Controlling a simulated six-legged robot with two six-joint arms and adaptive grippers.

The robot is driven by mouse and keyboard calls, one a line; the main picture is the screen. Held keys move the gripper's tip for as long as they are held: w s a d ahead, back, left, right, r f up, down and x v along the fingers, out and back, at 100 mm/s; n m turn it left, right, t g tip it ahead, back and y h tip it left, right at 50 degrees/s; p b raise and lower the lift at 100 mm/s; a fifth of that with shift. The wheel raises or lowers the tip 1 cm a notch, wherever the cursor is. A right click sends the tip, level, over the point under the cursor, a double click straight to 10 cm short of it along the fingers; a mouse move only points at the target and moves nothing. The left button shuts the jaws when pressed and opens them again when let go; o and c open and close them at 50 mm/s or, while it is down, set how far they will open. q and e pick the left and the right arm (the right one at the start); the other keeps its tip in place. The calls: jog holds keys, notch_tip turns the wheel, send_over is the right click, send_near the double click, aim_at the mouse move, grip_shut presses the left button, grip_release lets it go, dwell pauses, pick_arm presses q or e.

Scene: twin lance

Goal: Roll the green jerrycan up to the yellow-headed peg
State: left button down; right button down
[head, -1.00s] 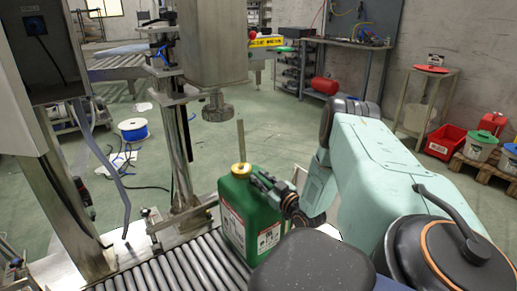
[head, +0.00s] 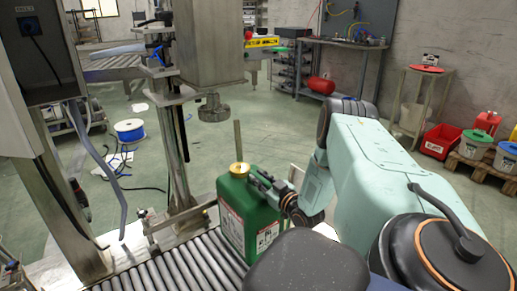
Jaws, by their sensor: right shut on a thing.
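The green jerrycan (head: 238,216) stands upright on the roller conveyor, with white labels on its sides. A yellow round piece with a thin upright rod (head: 239,141) shows at its top; I cannot tell whether the rod stands in the can or behind it. My right gripper (head: 262,184) is shut on the jerrycan at its upper right side, by the handle. I cannot make out a separate yellow-headed peg. My left gripper is not in view.
Steel rollers (head: 180,265) run along the front. A metal nozzle head (head: 213,108) hangs above and left of the can, beside a steel post (head: 176,150). A red bin (head: 442,141) stands at the right.

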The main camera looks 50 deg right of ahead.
jog(key=shift+s+d+f, duration=0.25)
jog(key=shift+s+d, duration=0.05)
jog(key=shift+d, duration=0.3)
dwell(0.3)
jog(key=c, duration=0.7)
grip_release()
jog(key=shift+w+r, duration=0.1)
jog(key=o, duration=0.5)
jog(key=shift+o, duration=0.2)
jog(key=v, duration=0.6)
jog(key=shift+s+d, duration=0.15)
jog(key=shift+s, duration=0.1)
jog(key=shift+s+a, duration=0.3)
jog(key=shift+s, duration=0.15)
